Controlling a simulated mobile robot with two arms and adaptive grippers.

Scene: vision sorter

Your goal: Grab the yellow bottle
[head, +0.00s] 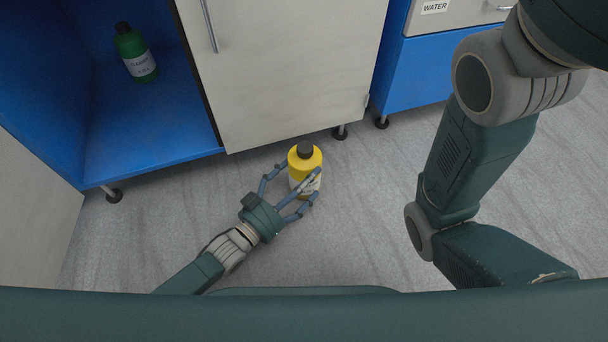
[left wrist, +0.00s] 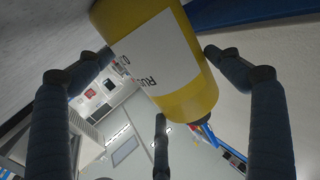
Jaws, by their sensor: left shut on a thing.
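The yellow bottle (head: 305,161) has a black cap and a pale label. It shows upright in the head view, in front of the cabinet. My left gripper (head: 294,186) has its fingers around the bottle and is shut on it. In the left wrist view the bottle (left wrist: 165,55) fills the upper middle, between the fingers, with part of its label showing. Whether the bottle's base touches the floor I cannot tell. My right arm's links show at the right of the head view, but its gripper is out of view.
A green bottle (head: 135,52) stands inside the open blue cabinet (head: 150,125). A closed pale cabinet door (head: 290,70) and its feet are just behind the yellow bottle. A drawer unit labelled WATER (head: 435,7) is further right. Grey floor (head: 365,200) is clear right of the bottle.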

